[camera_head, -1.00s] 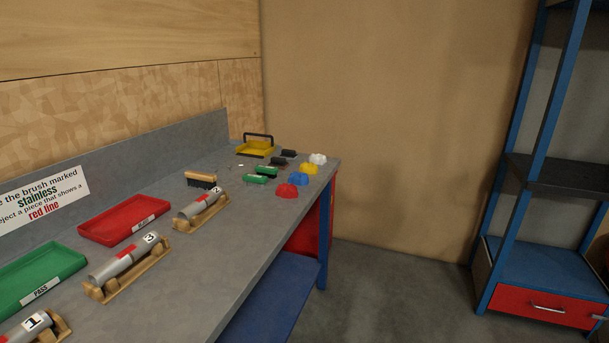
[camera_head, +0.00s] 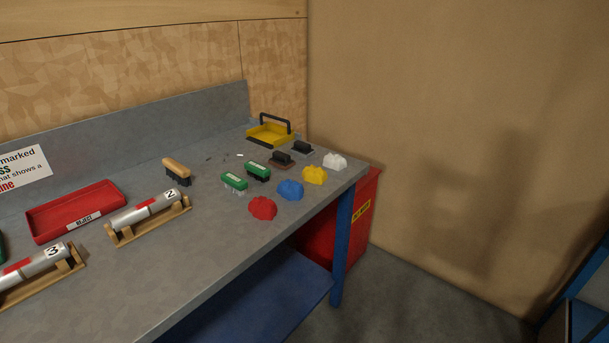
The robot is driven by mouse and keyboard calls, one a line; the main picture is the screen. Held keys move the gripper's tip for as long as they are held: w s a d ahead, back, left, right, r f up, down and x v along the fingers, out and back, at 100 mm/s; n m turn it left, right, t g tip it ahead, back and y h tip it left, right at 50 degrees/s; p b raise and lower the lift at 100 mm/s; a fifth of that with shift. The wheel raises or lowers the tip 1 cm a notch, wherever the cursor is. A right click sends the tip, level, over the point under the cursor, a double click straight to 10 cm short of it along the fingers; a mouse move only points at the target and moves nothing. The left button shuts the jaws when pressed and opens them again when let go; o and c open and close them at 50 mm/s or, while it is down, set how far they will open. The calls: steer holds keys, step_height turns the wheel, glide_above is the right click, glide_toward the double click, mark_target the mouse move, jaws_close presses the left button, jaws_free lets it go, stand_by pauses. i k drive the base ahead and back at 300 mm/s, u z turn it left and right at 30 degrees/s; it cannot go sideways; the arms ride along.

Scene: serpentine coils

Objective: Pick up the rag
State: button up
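Several crumpled cloth-like lumps, which look like rags, lie in a slanting row near the bench's right edge. They are a red rag (camera_head: 262,208), a blue rag (camera_head: 290,190), a yellow rag (camera_head: 314,175) and a white rag (camera_head: 335,161). The red one is nearest and the white one is farthest, near the bench's far right corner. My gripper is not in view.
On the grey bench (camera_head: 215,240) stand green brushes (camera_head: 234,181), a wooden brush (camera_head: 176,170), dark-handled blocks (camera_head: 282,159), a yellow carrier (camera_head: 270,133), a red tray (camera_head: 75,212) and cylinders on wooden cradles (camera_head: 148,212). A red bin (camera_head: 345,230) stands beside the bench.

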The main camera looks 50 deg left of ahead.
mark_target(288, 189)
steer(key=u, duration=0.4)
steer(key=i, duration=1.35)
steer(key=u, duration=1.85)
steer(key=i, duration=0.95)
steer(key=u, duration=0.95)
